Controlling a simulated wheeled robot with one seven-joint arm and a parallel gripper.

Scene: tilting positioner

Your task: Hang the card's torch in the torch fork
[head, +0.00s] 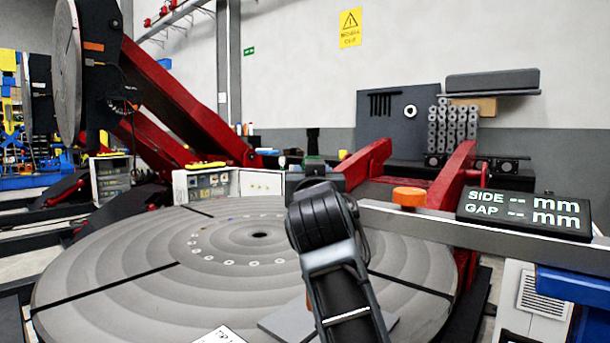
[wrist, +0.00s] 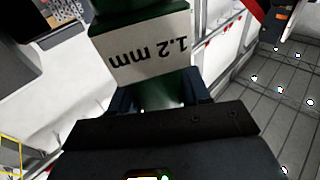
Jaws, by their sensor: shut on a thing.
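In the wrist view my gripper (wrist: 158,97) is shut on a dark green torch (wrist: 150,48), its white label reading "1.2 mm" upside down. The torch's upper end runs out of the frame. A white card (head: 222,336) with printed letters lies at the bottom edge, mostly cut off and unreadable. I cannot pick out the torch fork for certain in either view.
A large round grey table (head: 130,265) fills the front. Red beams (head: 455,172) stand behind. A tilted disc (head: 68,70) stands back left.

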